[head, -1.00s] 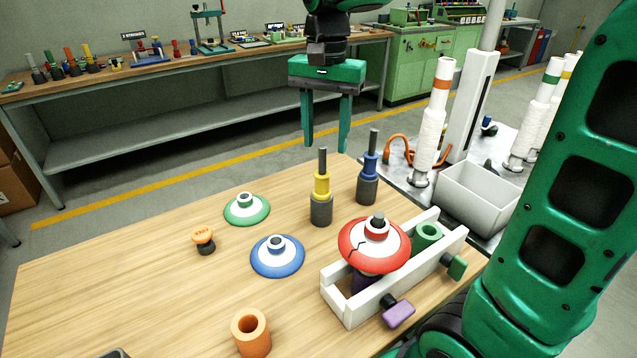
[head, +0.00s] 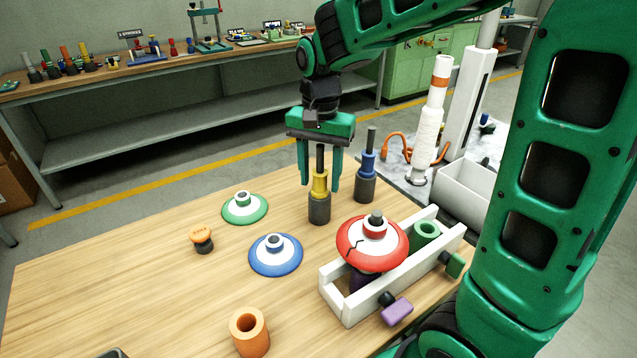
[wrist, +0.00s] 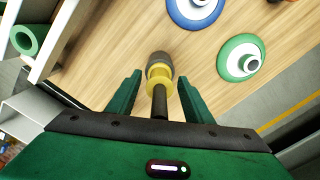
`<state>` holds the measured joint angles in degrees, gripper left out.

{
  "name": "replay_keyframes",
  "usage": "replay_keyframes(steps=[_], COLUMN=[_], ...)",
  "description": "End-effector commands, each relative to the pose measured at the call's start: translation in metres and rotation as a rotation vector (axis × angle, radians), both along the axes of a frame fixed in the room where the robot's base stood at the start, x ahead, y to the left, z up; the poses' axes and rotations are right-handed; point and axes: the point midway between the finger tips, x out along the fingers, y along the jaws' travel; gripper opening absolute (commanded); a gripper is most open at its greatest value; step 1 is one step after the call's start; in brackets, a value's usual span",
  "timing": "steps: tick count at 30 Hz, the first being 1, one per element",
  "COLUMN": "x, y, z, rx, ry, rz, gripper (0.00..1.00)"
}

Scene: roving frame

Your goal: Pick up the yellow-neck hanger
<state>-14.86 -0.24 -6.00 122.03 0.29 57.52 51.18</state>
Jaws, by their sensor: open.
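The yellow-neck hanger (head: 320,186) stands upright on the wooden table, with a dark grey base, a yellow stepped neck and a dark rod on top. My green gripper (head: 320,181) is open above it, with its fingers hanging down on either side of the rod and neck in the head view. In the wrist view the hanger (wrist: 160,72) lies between and just beyond the two open fingertips (wrist: 158,82). The fingers look apart from it. A blue-neck hanger (head: 366,168) of like shape stands just to the right.
A green-white disc (head: 262,212), a blue-white disc (head: 262,262) and an orange-topped knob (head: 201,240) lie to the left. A white rack (head: 345,312) carries a red-white disc (head: 350,245) and a green ring (head: 428,230). An orange cup (head: 240,340) stands in front.

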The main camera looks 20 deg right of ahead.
Motion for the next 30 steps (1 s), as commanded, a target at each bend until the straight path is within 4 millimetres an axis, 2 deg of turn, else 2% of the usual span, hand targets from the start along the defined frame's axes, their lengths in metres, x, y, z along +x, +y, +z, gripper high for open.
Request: replay_keyframes(steps=[5, 11, 23, 30], x=[0.000, 0.000, 0.000, 0.001], y=[0.000, 0.000, -0.001, -0.001], z=[0.000, 0.000, 0.005, 0.029], rx=[0.000, 0.000, 0.000, 0.000], ry=[0.000, 0.000, -0.001, -0.004], rz=[0.000, -0.001, -0.002, -0.003], gripper=[0.46, 0.01, 0.00, 0.00])
